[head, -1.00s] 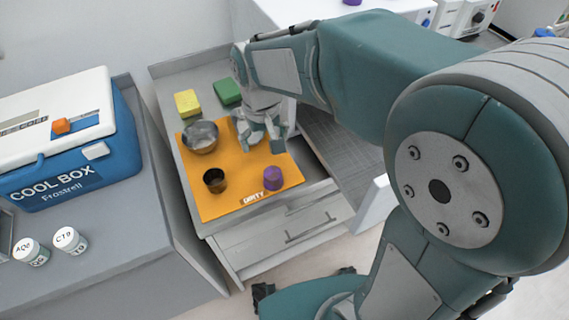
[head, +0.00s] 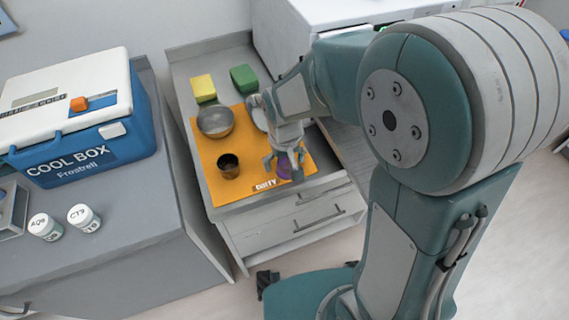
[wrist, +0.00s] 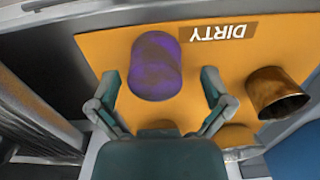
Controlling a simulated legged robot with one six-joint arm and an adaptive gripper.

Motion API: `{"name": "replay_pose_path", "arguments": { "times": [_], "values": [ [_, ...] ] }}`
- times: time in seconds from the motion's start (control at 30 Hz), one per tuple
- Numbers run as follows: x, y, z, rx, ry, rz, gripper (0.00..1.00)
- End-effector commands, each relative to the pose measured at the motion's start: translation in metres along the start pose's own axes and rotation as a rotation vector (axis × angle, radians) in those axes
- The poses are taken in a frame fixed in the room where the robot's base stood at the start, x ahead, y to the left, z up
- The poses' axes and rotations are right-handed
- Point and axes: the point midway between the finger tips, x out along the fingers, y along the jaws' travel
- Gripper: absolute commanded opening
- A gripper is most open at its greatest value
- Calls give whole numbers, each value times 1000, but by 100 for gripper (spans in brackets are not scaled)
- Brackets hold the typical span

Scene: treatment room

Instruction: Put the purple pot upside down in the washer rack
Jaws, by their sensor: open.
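The purple pot (wrist: 156,66) stands on the orange mat (wrist: 105,45), close to the DIRTY label (wrist: 218,31). In the head view the pot (head: 284,171) is partly hidden by my gripper (head: 285,162). In the wrist view my gripper (wrist: 160,90) is open, with one finger on each side of the pot's near part, apart from it. A grey, ribbed surface (wrist: 30,120) lies at the left of the wrist view; I cannot tell whether it is the washer rack.
A dark brass cup (head: 228,166) and a metal bowl (head: 215,121) stand on the mat. A yellow sponge (head: 203,87) and a green block (head: 244,78) lie behind. A blue cool box (head: 80,150) and two white jars (head: 83,218) stand on the left counter.

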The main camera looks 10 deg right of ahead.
Motion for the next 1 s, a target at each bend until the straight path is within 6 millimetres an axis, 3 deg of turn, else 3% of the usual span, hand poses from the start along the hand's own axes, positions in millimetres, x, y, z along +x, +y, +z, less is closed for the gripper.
{"name": "replay_pose_path", "arguments": {
  "times": [0.07,0.1,0.13,0.3,0.43,0.47,0.77,1.0],
  "values": [
    [0,1,0,0,0,-1,100],
    [-1,1,0,1,0,-1,96],
    [-1,1,0,1,0,-1,82],
    [-1,1,0,0,0,-1,44],
    [0,0,0,0,-1,0,43],
    [0,0,0,0,-1,0,38],
    [-4,0,0,0,0,0,38],
    [-35,0,-1,0,6,-1,38]
  ]
}}
